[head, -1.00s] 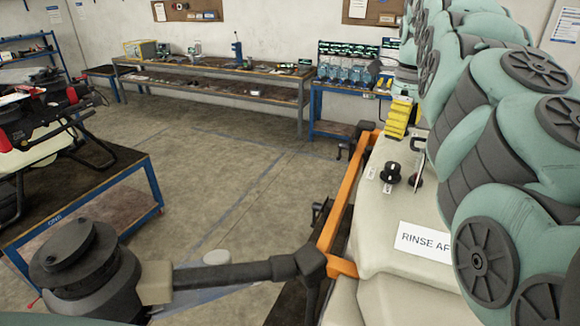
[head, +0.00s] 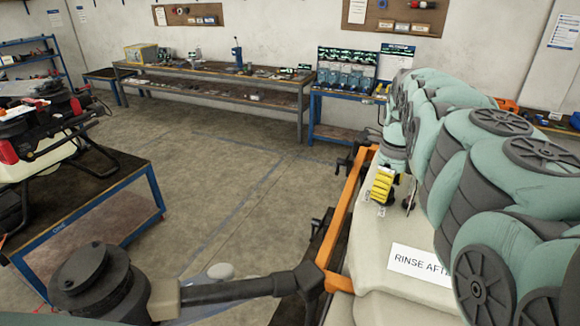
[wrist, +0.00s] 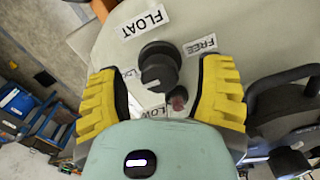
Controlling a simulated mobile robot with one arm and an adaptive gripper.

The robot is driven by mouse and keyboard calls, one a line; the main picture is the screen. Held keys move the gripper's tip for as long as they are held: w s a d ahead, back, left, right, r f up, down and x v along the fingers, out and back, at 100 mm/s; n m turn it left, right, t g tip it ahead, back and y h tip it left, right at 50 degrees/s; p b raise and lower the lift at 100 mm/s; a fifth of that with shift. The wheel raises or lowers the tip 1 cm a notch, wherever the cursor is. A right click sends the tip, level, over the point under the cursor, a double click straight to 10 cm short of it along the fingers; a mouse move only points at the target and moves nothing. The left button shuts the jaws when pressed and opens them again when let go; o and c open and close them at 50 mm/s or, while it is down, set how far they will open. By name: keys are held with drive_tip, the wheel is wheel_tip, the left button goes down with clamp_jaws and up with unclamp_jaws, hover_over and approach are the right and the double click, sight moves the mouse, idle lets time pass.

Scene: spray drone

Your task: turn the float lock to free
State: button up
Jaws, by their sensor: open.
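The float lock is a black knob (wrist: 158,70) on the pale tank top, seen in the wrist view between my yellow fingers. A FLOAT label (wrist: 144,21) is above it and a FREE label (wrist: 201,43) is to its upper right. Another label (wrist: 131,74) at its left is partly covered. I cannot read where the knob points. My gripper (wrist: 160,70) is open, one finger on each side of the knob, with gaps visible. In the head view my gripper (head: 382,185) is low over the tank and hides the knob.
A dark red round part (wrist: 178,98) sits just below the knob, near a partly hidden label. A black handle (wrist: 283,80) stands right of my right finger. The orange frame (head: 347,215) runs along the tank's left edge. A RINSE label (head: 420,262) lies nearer.

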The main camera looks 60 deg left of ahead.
drive_tip(key=shift+d+f, duration=0.1)
drive_tip(key=shift+f, duration=0.3)
drive_tip(key=shift+c, duration=0.2)
clamp_jaws()
idle(0.3)
